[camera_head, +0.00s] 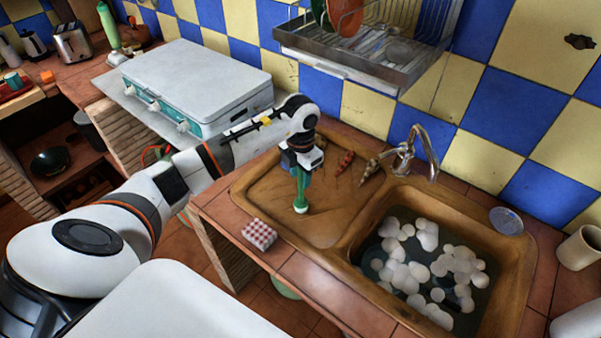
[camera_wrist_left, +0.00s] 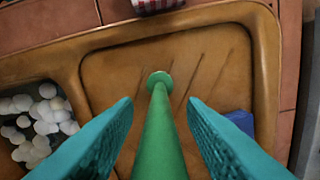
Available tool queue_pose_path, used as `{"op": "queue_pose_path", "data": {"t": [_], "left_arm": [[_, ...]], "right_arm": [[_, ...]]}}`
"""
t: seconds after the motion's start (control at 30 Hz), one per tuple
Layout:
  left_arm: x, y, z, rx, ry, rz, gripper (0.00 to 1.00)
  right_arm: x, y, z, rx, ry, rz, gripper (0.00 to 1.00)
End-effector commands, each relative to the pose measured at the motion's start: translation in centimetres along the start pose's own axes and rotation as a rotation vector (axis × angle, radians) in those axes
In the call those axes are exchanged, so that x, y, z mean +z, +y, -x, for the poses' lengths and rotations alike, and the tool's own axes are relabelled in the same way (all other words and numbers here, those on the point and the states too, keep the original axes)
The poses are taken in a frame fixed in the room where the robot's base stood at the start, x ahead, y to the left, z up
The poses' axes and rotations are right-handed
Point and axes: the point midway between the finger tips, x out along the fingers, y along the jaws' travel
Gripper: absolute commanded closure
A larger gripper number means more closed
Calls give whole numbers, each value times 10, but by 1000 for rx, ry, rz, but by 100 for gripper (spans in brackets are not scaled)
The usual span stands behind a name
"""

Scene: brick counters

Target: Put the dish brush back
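A green brush-like thing (camera_head: 301,192), which I take for the dish brush, points down to the brown drainboard (camera_head: 330,225) left of the basin. In the left wrist view its green shaft (camera_wrist_left: 160,135) ends in a small round disc. My left gripper (camera_head: 302,172) is above it, pointing down. In the wrist view the two teal fingers (camera_wrist_left: 160,108) stand apart on either side of the shaft, with gaps showing on both sides. The shaft's near end is out of view. I cannot tell whether the disc touches the drainboard. My right gripper is not in view.
The basin (camera_head: 528,262) holds water and white foam, below a metal faucet (camera_head: 405,150). A checked red-and-white item (camera_head: 259,234) lies on the front edge. A dish rack (camera_head: 385,62) hangs above; a portable stove (camera_head: 195,78) stands left.

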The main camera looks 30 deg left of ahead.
Motion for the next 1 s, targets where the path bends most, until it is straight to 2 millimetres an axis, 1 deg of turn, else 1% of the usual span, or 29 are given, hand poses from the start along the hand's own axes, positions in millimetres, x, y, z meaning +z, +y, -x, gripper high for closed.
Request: {"op": "queue_pose_path", "data": {"t": [0.13,0.2,0.27,0.37,0.5,0.7,0.8,1.0], "left_arm": [[0,0,5,0,1,0,62],[-1,-1,8,-1,3,0,62],[-1,-1,17,-3,6,0,62],[-2,-1,36,-4,6,-1,62],[-2,-1,68,-3,7,0,62],[-1,-1,105,-2,5,0,62],[0,0,116,-1,2,0,62],[0,0,124,0,0,0,62]], "right_arm": [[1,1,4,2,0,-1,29],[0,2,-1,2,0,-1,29],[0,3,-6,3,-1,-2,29],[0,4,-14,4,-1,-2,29],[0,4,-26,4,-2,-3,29],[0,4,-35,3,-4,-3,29],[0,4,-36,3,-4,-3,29],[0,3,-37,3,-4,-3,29]]}}
